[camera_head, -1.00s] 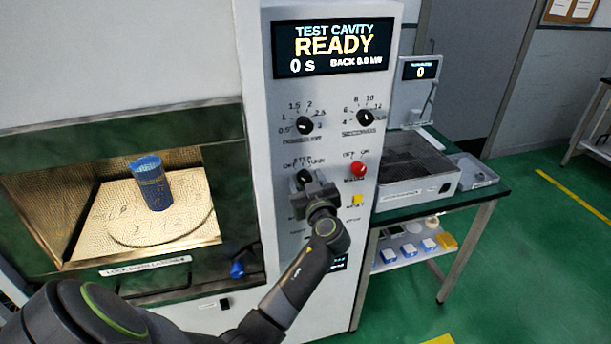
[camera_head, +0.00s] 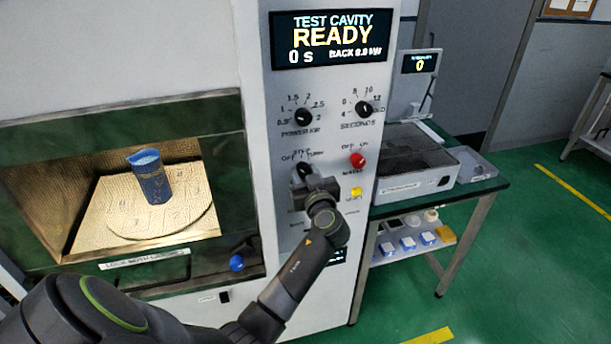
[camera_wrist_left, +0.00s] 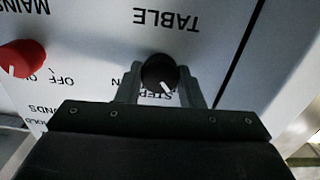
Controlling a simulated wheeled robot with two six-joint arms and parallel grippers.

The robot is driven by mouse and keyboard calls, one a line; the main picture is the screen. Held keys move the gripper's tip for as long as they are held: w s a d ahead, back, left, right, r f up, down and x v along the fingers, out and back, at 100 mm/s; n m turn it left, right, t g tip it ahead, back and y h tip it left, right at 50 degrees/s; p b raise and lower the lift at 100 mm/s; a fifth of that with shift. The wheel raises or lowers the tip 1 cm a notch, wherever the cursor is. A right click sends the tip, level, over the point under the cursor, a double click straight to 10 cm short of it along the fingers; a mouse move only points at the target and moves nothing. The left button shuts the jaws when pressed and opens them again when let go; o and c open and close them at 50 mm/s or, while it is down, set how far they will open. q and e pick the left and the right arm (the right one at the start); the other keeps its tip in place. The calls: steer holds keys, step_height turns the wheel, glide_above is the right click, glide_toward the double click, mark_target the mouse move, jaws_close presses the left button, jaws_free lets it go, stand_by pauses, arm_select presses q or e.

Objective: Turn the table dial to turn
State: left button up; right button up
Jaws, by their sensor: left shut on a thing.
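The table dial (camera_head: 304,168) is a small black knob on the white control panel, with OFF, STEP and TURN printed in an arc above it. My left gripper (camera_head: 308,182) reaches up to it from below and hides its lower part. In the left wrist view, which shows the panel upside down, the dial (camera_wrist_left: 158,70) sits between the two grey fingers of my left gripper (camera_wrist_left: 160,76), which are shut on it. Its white mark points at or near STEP; the TURN label is mostly hidden. My right gripper is not in view.
A red mains knob (camera_head: 357,160) and a yellow button (camera_head: 356,191) are close to the right of the dial. The power dial (camera_head: 303,117) and seconds dial (camera_head: 364,109) are above. The open cavity at left holds a blue beaker (camera_head: 150,177). A side table (camera_head: 482,188) stands right.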

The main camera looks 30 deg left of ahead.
arm_select(q)
steer(key=shift+m+b, duration=0.45)
steer(key=shift+m, duration=1.65)
steer(key=m, duration=0.4)
steer(key=shift+r+m, duration=0.1)
steer(key=shift+m, duration=0.2)
steer(key=m+p, duration=0.1)
steer(key=m, duration=0.2)
steer(key=shift+m, duration=0.3)
steer(key=m+p, duration=0.1)
steer(key=m, duration=0.3)
steer(key=shift+w, duration=0.1)
steer(key=shift+m, duration=0.3)
steer(key=o, duration=0.9)
steer(key=shift+o, duration=0.5)
